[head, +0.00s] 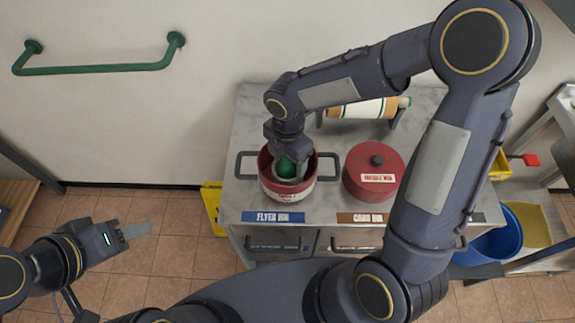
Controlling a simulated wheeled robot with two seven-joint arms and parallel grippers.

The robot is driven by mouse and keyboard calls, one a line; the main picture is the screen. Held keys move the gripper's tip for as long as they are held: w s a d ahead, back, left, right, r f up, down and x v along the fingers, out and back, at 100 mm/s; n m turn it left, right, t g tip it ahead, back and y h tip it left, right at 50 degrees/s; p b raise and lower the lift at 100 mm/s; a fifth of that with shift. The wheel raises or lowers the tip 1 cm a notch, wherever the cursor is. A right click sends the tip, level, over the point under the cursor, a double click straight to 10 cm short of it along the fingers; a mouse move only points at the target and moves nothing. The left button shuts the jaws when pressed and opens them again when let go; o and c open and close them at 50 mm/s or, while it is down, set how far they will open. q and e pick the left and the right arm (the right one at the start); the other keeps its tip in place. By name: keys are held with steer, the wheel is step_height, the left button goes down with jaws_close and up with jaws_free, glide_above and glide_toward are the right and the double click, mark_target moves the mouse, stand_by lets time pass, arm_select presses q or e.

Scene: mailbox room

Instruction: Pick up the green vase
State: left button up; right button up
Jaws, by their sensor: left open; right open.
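The green vase (287,168) is inside the red and white pot (268,187) on the left half of the counter; only its rounded green part shows. My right gripper (288,158) reaches down into the pot from above, at the vase. Its fingers are open, and they partly hide the vase, so I cannot tell whether they touch it. My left gripper (140,230) is open and empty, out over the floor to the left of the counter.
A red lidded pot (370,190) stands right of the open pot on the counter (325,200). A roll on a holder (365,108) lies behind. A blue bucket (497,238) is at the counter's right. A green rail (95,69) is on the wall. The left floor is mostly clear.

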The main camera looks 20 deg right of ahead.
steer(key=shift+c, duration=0.2)
steer(key=c, duration=1.1)
